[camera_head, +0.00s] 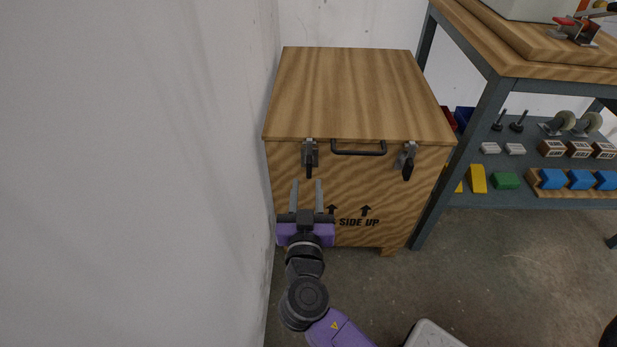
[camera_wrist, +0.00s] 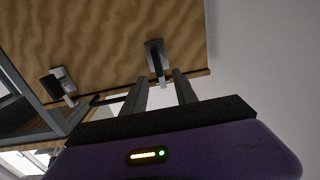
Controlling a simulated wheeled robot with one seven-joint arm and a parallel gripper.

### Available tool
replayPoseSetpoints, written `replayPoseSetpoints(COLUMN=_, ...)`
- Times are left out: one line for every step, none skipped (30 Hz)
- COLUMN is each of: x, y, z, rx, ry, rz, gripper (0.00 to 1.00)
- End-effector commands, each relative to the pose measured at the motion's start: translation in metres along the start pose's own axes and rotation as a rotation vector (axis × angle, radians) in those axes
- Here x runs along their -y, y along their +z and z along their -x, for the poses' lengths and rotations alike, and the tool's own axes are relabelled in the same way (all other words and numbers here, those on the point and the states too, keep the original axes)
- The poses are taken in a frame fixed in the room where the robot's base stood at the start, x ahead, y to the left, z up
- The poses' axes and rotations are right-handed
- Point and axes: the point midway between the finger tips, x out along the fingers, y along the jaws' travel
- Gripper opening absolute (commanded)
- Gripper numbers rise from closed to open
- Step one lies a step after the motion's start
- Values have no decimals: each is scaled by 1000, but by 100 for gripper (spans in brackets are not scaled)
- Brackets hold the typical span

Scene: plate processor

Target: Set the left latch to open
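The left latch (camera_head: 310,152) is a grey metal piece with a black lever, mounted at the front lid seam of a wooden crate (camera_head: 350,95). Its black lever hangs downward. My gripper (camera_head: 307,184) is open and empty, fingers pointing toward the crate, just below the left latch. In the wrist view the left latch (camera_wrist: 155,58) shows just beyond the gap between the fingertips (camera_wrist: 160,76). I cannot tell whether a finger touches the lever. The right latch (camera_head: 408,160) is similar, its black lever also hanging down. The crate lid is down.
A dark carry handle (camera_head: 358,150) sits between the latches. A white wall (camera_head: 215,150) stands close on the left of the crate. A steel-framed workbench (camera_head: 465,135) with a shelf of parts stands at the right.

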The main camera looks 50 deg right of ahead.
Motion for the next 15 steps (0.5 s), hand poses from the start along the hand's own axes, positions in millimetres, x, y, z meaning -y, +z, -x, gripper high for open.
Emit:
replayPoseSetpoints(x=-1, y=1, z=-4, rx=-9, ry=10, rz=-4, gripper=35)
replayPoseSetpoints(x=-1, y=0, z=-6, rx=-13, ry=13, rz=-6, gripper=35)
replayPoseSetpoints(x=-1, y=-1, z=-10, rx=-15, ry=16, rz=-7, gripper=35)
replayPoseSetpoints(x=-2, y=-2, z=-13, rx=-16, ry=16, rz=-7, gripper=35)
replayPoseSetpoints(x=-2, y=-2, z=-16, rx=-17, ry=16, rz=-6, gripper=35)
replayPoseSetpoints(x=-2, y=-3, z=-21, rx=-16, ry=16, rz=-6, gripper=35)
replayPoseSetpoints(x=-2, y=-3, z=-26, rx=-16, ry=16, rz=-6, gripper=35)
replayPoseSetpoints(x=-2, y=-3, z=-31, rx=-17, ry=17, rz=-6, gripper=35)
replayPoseSetpoints(x=-2, y=-3, z=-37, rx=-16, ry=16, rz=-6, gripper=35)
replayPoseSetpoints(x=-2, y=-2, z=-42, rx=-16, ry=15, rz=-6, gripper=35)
replayPoseSetpoints(x=-2, y=-3, z=-47, rx=-16, ry=15, rz=-6, gripper=35)
replayPoseSetpoints(x=-2, y=-3, z=-53, rx=-16, ry=16, rz=-5, gripper=35)
replayPoseSetpoints(x=-2, y=-3, z=-57, rx=-15, ry=15, rz=-5, gripper=35)
replayPoseSetpoints(x=-2, y=-3, z=-61, rx=-15, ry=14, rz=-6, gripper=35)
replayPoseSetpoints(x=-2, y=-2, z=-66, rx=-15, ry=13, rz=-5, gripper=35)
